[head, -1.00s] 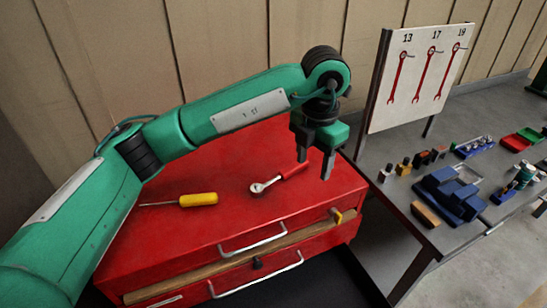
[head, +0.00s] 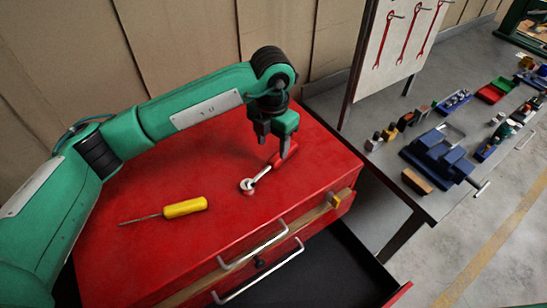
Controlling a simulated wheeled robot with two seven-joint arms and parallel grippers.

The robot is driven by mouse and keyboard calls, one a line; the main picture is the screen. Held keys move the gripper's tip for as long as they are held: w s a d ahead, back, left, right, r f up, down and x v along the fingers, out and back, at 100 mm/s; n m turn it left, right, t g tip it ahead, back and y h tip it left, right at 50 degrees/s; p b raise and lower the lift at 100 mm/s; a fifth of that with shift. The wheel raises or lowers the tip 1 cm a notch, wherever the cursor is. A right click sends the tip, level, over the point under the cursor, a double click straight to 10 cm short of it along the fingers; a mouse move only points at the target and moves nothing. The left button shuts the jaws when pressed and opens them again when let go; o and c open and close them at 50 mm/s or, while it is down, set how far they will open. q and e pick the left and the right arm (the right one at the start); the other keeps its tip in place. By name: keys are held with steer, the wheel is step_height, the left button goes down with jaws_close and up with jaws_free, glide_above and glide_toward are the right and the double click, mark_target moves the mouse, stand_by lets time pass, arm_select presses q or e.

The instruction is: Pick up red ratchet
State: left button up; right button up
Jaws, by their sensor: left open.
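The red ratchet (head: 261,178) lies on the top of the red tool chest (head: 215,245). Its round silver head points to the lower left and its red handle to the upper right. My left gripper (head: 271,146) points down over the handle end, with its jaws open. One finger overlaps the handle in the picture; I cannot tell whether it touches. Nothing shows between the fingers. My right gripper is not in view.
A yellow-handled screwdriver (head: 184,208) lies left of the ratchet. An open drawer (head: 345,272) juts from the chest's front. A grey workbench (head: 433,197) with a blue vise (head: 437,155) and a wrench board (head: 397,45) stand to the right.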

mark_target(274, 159)
arm_select(q)
steer(key=shift+d+f+p, duration=0.15)
steer(key=shift+f+p, duration=0.65)
steer(key=shift+f, duration=0.05)
step_height(274, 159, down, 3)
steer(key=shift+f+p, duration=0.1)
steer(key=shift+p, duration=0.8)
steer(key=shift+f, duration=0.35)
steer(key=shift+d, duration=0.1)
steer(key=shift+c, duration=0.2)
steer(key=shift+w, duration=0.1)
jaws_close()
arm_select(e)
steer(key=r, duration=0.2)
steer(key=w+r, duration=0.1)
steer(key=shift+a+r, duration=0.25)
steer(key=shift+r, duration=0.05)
